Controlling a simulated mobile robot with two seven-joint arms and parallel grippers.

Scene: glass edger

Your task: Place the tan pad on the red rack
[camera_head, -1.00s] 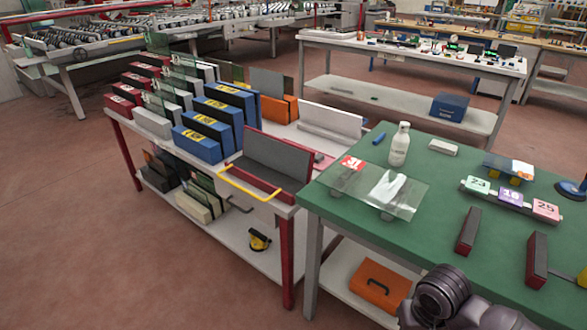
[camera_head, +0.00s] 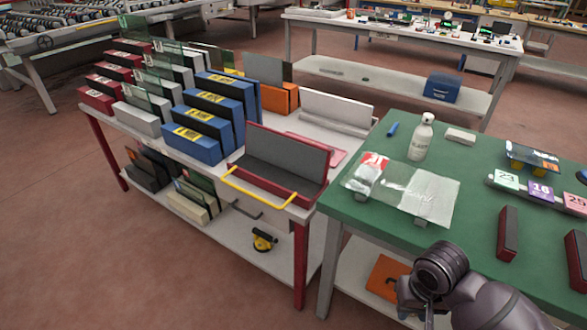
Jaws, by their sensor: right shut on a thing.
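A red rack of stepped blocks (camera_head: 97,100) stands at the left end of the cart, with pale labels on its blocks. A dark red holder (camera_head: 248,187) with a grey back panel and a yellow handle sits at the cart's near right corner. My right gripper (camera_head: 427,316) is at the bottom edge, in front of the green table and right of the cart. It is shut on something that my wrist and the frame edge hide. I cannot make out a tan pad anywhere. My left gripper is out of view.
The green table (camera_head: 345,212) carries a white bottle (camera_head: 421,138), a clear sheet (camera_head: 425,190), numbered tags and dark red bars. Blue blocks (camera_head: 192,144) and an orange rack (camera_head: 277,97) crowd the cart top. Open floor lies left of the cart.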

